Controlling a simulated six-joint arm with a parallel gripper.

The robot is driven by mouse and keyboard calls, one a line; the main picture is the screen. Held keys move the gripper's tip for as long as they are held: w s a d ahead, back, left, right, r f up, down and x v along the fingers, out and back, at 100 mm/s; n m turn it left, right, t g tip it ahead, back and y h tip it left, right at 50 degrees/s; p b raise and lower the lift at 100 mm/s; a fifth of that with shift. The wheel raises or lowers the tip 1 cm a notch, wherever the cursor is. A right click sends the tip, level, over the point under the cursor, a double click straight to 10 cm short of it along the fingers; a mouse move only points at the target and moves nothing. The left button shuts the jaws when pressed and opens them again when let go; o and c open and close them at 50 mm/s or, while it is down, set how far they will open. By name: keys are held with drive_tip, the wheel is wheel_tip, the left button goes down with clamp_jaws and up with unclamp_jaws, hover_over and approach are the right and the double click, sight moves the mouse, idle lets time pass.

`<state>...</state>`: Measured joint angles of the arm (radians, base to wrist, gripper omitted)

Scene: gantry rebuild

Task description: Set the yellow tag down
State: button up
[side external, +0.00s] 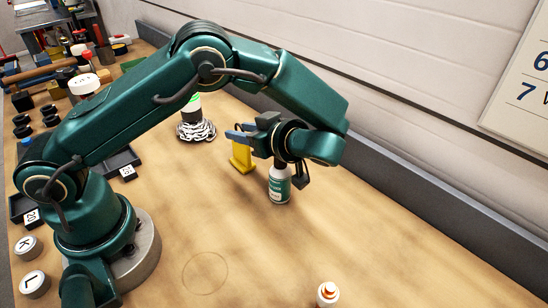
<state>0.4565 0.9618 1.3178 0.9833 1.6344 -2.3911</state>
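The yellow tag (243,157) is upright over the middle of the wooden bench, with a thin dark loop at its top. My gripper (241,133) reaches in from the right, and its blue-grey fingers close around the tag's upper part. I cannot tell whether the tag's lower edge touches the bench or is just above it.
A green-and-white bottle (279,187) stands just right of the tag, below my wrist. A white bottle with an orange cap (327,294) is at the front. The bench right of centre is clear.

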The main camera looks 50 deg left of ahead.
drive_tip(key=shift+r, duration=0.2)
drive_tip(key=v, duration=0.7)
drive_tip(key=s+a+r+m+h, duration=0.3)
drive_tip(key=s+r+m+h, duration=0.25)
drive_tip(key=m+h, duration=0.2)
drive_tip(key=s+d+m+t+h, duration=0.3)
drive_tip(key=s+m+t+h, duration=0.2)
drive_tip(key=s+m, duration=0.3)
drive_tip(key=shift+d+m+t+h, duration=0.25)
drive_tip(key=shift+m+h, duration=0.3)
drive_tip(key=shift+m, duration=0.7)
drive_tip(key=shift+s, duration=0.1)
